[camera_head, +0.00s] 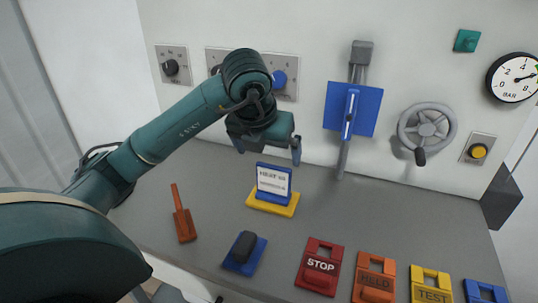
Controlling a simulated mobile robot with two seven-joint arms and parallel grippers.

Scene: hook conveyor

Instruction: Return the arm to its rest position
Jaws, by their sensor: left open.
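My left arm comes in from the left and reaches over the grey table. Its left gripper (268,150) is open and empty, with its fingers pointing down near the back wall. It is above and behind a blue and white sign marked HEAT (273,182), which stands upright in a yellow base (272,204). The gripper appears apart from the sign. My right gripper is not in view.
A hook conveyor is not evident. A blue plate (353,108) hangs on the wall beside a handwheel (427,128) and a gauge (514,77). On the table (380,215) are an orange tool (183,218), a blue-based block (245,252) and STOP (320,266), HELD (375,280) and TEST (431,288) tags.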

